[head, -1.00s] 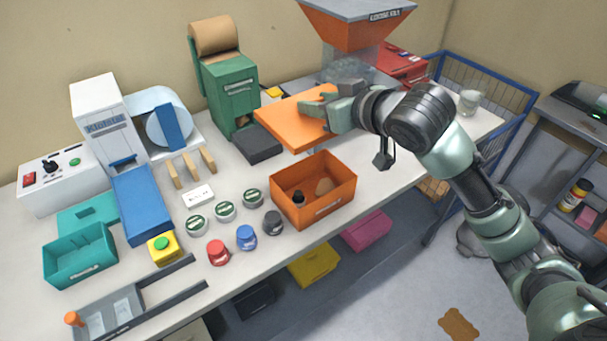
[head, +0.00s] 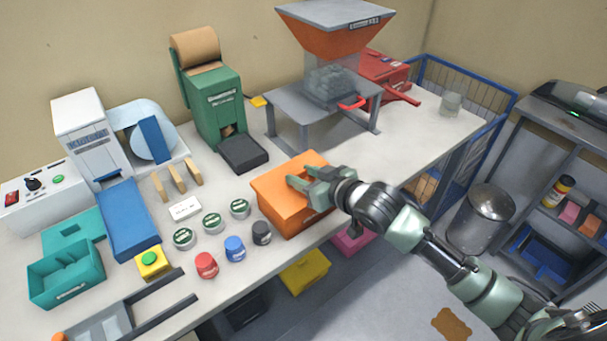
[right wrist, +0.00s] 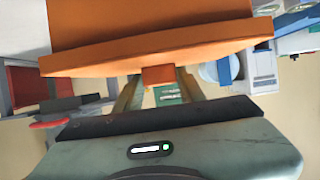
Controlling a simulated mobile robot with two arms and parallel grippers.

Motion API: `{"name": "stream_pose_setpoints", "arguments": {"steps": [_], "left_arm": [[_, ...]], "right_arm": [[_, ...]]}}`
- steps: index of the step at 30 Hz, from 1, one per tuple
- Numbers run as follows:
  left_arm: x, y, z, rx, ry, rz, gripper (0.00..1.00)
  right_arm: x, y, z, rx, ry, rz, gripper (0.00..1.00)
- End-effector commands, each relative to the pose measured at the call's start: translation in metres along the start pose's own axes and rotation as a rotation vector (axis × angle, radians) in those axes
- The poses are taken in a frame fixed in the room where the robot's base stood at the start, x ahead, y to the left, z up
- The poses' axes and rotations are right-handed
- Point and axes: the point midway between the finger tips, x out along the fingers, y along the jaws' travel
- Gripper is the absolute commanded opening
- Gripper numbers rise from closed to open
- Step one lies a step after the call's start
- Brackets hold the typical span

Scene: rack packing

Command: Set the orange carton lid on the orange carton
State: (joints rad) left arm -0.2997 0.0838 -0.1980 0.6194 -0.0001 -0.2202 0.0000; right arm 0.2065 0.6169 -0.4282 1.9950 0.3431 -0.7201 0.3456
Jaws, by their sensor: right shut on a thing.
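The orange carton (head: 294,226) stands near the table's front edge. The orange carton lid (head: 272,184) covers its opening, roughly lined up with the walls, and the carton's contents are hidden. I cannot tell whether the lid touches the rim all round. My right gripper (head: 303,181) is over the lid and shut on it. In the right wrist view the lid (right wrist: 150,58) spans the top, with a small orange tab (right wrist: 158,75) between the fingers. My left gripper is not in view.
Several jars stand left of the carton, including a dark one (head: 261,233) close by. A grey stand with an orange hopper (head: 335,35) is behind, and a black pad (head: 243,153) lies behind left.

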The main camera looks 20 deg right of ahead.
Motion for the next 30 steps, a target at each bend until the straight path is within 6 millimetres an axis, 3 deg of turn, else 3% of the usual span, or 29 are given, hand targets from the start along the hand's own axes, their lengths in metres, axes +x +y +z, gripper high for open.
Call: {"name": "stream_pose_setpoints", "arguments": {"steps": [22,23,24,30], "left_arm": [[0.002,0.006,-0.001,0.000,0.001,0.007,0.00],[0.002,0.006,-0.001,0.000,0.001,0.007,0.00],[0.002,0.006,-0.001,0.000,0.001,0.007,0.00],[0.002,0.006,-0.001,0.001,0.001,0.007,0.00]], "right_arm": [[0.005,0.000,0.010,0.000,0.001,0.000,0.00],[0.005,0.000,0.011,0.000,0.001,0.000,0.47],[0.005,0.000,0.011,0.000,0.001,0.000,0.59],[0.005,0.000,0.011,0.000,0.001,0.000,0.61]]}}
